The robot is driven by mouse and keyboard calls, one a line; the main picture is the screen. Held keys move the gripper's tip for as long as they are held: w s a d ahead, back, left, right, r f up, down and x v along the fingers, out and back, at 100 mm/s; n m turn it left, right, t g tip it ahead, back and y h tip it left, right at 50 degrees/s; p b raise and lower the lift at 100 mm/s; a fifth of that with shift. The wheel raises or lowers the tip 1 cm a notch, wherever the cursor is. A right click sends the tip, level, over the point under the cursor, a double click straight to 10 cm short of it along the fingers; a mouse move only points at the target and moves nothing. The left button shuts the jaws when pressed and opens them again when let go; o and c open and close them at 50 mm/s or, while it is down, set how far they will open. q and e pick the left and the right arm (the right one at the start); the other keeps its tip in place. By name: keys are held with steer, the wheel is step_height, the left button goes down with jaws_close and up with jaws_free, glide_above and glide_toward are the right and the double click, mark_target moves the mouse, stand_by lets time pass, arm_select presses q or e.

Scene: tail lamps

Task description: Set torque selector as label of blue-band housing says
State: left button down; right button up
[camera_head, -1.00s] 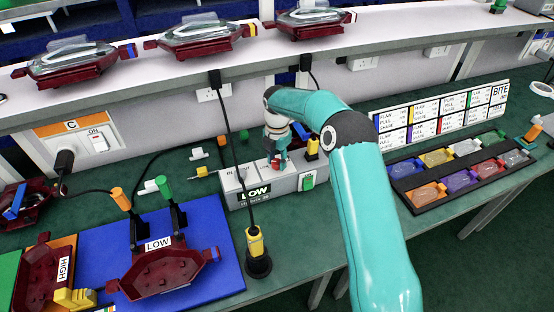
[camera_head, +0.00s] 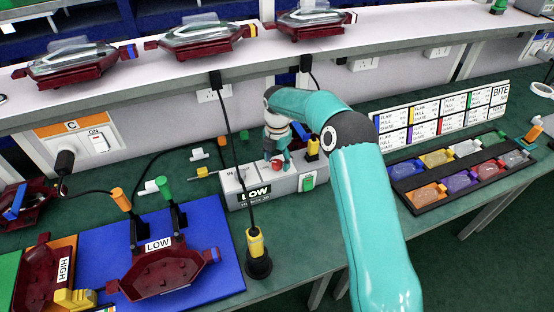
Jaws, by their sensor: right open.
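The dark red housing (camera_head: 165,275) lies on the blue mat (camera_head: 95,245), with a blue band (camera_head: 214,254) at its right end and a white label (camera_head: 158,244) reading LOW. My right gripper (camera_head: 277,158) is open, pointing down right at the red knob. Its fingers partly hide the knob, and I cannot tell whether they touch it. My left gripper is not in view.
A hanging yellow-and-black tool (camera_head: 256,245) on a cable stands in front of the box. Another housing (camera_head: 40,270) labelled HIGH is at the far left. A black lens tray (camera_head: 432,205) is at the right. Several housings with clear lenses (camera_head: 200,30) are on the shelf.

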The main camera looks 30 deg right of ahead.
mark_target(277, 162)
steer(key=shift+r, duration=0.1)
step_height(277, 162, up, 12)
stand_by(0.5)
steer(key=shift+f, duration=0.2)
stand_by(0.4)
